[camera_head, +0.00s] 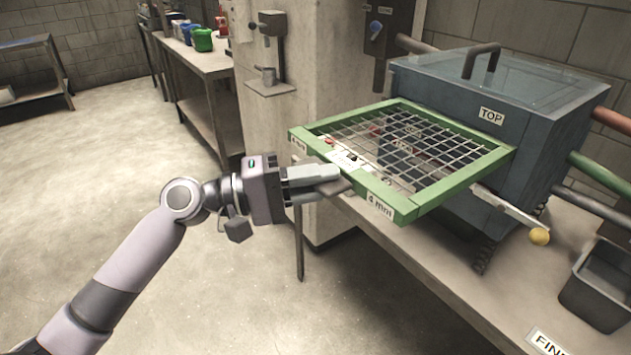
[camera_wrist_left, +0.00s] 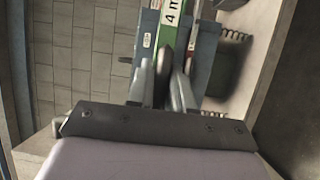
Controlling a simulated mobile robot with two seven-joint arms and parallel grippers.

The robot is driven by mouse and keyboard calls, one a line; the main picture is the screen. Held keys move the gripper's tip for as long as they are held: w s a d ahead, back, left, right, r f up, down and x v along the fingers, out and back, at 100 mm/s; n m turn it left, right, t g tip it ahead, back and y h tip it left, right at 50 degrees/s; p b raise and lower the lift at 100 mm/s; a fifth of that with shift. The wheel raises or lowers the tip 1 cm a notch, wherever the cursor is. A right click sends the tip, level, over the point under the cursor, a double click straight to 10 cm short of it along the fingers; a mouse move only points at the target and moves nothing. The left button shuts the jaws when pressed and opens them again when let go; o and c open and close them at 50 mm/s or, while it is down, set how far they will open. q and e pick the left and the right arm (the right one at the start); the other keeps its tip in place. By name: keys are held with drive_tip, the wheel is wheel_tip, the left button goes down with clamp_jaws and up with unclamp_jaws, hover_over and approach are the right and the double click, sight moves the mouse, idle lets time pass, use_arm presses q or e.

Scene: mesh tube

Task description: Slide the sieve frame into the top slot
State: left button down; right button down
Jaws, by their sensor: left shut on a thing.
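The sieve frame (camera_head: 455,187) is a green square frame with a wire mesh and "4 mm" labels; a few small red and dark bits show at the mesh. My left gripper (camera_head: 340,179) is shut on its near left edge and holds it roughly level above the bench. My right gripper is out of view.
A dark bin (camera_head: 600,285) stands on the bench (camera_head: 450,265) at the right. A wall-mounted switch box (camera_head: 380,30) is behind the frame. The floor at the left is clear.

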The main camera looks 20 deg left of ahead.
sight(378, 153)
use_arm(q)
drive_tip(key=shift+w+d+r, duration=0.15)
drive_tip(key=shift+w+d, duration=1)
drive_tip(key=shift+w, duration=0.25)
drive_tip(key=shift+w+d, duration=0.8)
drive_tip(key=shift+w, duration=0.2)
drive_tip(key=shift+w+d+b, duration=0.5)
drive_tip(key=shift+w+d, duration=0.3)
drive_tip(key=shift+w, duration=0.25)
drive_tip(key=shift+w+d+b, duration=0.45)
drive_tip(key=shift+w+d, duration=0.3)
drive_tip(key=shift+w, duration=0.25)
drive_tip(key=c, duration=0.9)
unclamp_jaws()
drive_tip(key=shift+c, duration=0.2)
